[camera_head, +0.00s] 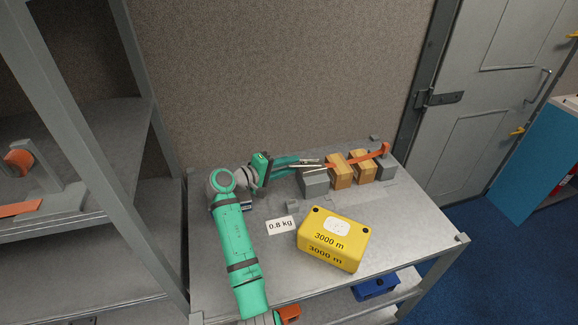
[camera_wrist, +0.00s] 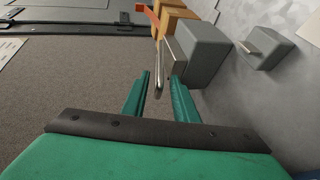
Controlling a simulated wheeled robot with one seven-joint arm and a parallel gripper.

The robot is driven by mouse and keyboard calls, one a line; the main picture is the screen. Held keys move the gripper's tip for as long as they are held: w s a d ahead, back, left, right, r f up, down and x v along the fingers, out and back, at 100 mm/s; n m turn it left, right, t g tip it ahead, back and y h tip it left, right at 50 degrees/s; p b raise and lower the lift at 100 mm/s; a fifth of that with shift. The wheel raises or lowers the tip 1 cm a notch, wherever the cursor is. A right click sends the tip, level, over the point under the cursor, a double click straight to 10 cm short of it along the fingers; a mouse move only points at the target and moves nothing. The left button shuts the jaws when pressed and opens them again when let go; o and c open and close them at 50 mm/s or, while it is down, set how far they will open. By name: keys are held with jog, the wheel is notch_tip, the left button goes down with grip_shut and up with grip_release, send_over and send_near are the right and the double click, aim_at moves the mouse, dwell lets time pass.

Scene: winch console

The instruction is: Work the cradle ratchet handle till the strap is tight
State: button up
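The ratchet handle (camera_head: 306,163) is a pale metal bar above a grey block (camera_head: 315,183) at the cradle's left end. It also shows in the wrist view (camera_wrist: 160,77), its end reaching between my fingers. The orange strap (camera_head: 372,155) runs right from the ratchet over two wooden cradle blocks (camera_head: 341,172) to a grey end block (camera_head: 387,172). I cannot tell how tight it is. My gripper (camera_wrist: 160,88) is open around the handle's end, with gaps visible on both sides. In the head view my gripper (camera_head: 291,166) points right, towards the handle.
A yellow box (camera_head: 333,257) marked 3000 m and a white 0.8 kg card (camera_head: 281,225) are on the bench (camera_head: 408,222) in front of the cradle. A metal shelf (camera_head: 80,135) stands at left, a wall behind. The bench's right front is clear.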

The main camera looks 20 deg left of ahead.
grip_shut()
jog(key=shift+f, duration=0.25)
dwell(1.1)
